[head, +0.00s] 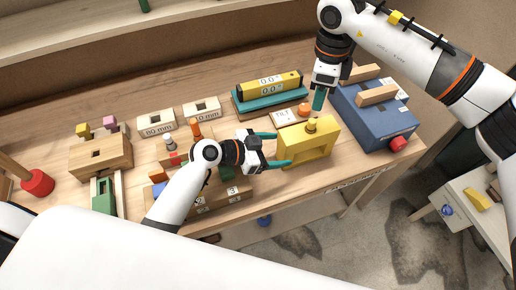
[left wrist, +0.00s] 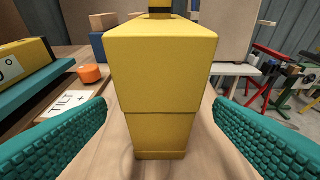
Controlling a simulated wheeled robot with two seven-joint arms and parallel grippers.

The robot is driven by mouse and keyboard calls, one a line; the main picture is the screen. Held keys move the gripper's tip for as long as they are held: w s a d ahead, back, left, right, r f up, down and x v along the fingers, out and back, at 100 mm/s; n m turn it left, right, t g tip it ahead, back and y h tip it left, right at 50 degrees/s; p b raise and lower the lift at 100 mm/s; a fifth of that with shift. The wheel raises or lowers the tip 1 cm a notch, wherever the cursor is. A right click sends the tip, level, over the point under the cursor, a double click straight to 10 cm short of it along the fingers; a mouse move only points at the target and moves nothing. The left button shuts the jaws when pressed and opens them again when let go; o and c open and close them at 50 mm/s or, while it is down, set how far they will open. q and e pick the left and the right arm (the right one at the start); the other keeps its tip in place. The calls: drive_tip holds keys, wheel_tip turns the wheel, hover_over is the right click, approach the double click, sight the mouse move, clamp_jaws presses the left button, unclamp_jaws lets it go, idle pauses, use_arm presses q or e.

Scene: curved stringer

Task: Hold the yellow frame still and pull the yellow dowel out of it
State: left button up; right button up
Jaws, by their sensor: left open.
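The yellow frame (head: 322,144) stands on the workbench near its front edge. The yellow dowel (head: 312,124) sticks up from its top. In the left wrist view the frame (left wrist: 160,80) is end-on in the centre, with the dowel's lower part (left wrist: 160,14) at the top edge. My left gripper (head: 284,149) is open at the frame's left end. Its teal fingers lie on either side of the frame, with gaps visible in the wrist view. My right gripper (head: 319,100) points down just above the dowel, apart from it; its finger opening is hard to see.
A blue box (head: 372,122) with wooden blocks and a red knob stands right of the frame. A teal and yellow level (head: 270,92), a TILT card (head: 285,117) and an orange knob (head: 304,110) lie behind it. Wooden blocks crowd the left side.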

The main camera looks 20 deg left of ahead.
use_arm(q)
drive_tip(key=shift+x, duration=1.35)
drive_tip(key=shift+c, duration=0.2)
drive_tip(key=c, duration=1.3)
